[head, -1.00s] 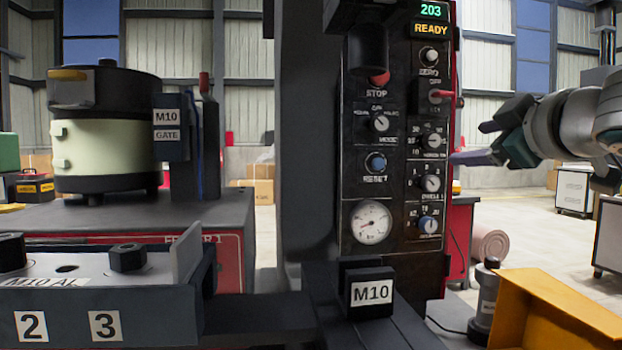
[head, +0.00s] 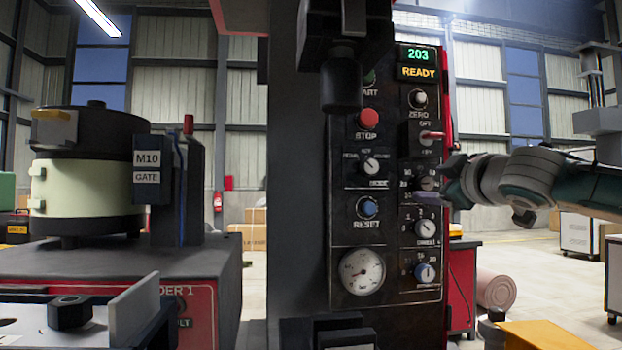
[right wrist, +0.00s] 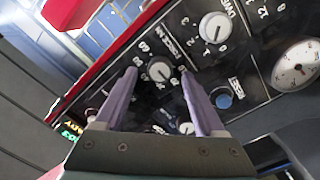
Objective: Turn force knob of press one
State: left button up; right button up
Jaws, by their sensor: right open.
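The force knob (head: 428,183) is a small round dial with a pale pointer in the right column of the dark press panel. It is partly covered in the head view by my right gripper (head: 449,184), which comes in from the right at panel height. In the right wrist view, the force knob (right wrist: 159,69) shows between the two open fingertips of my right gripper (right wrist: 158,73), one to each side. I cannot tell whether the fingers touch it or stop just short of the panel. My left gripper is not in view.
The dwell knob (head: 426,227) sits just below, and a red-tipped toggle (head: 432,135) just above. The blue reset button (head: 367,207), red stop button (head: 367,118) and gauge (head: 361,271) are to the left. A dark cylinder (head: 341,78) hangs by the panel's upper left.

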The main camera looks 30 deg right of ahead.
jog(key=shift+x, duration=0.8)
jog(key=shift+c, duration=0.4)
grip_shut()
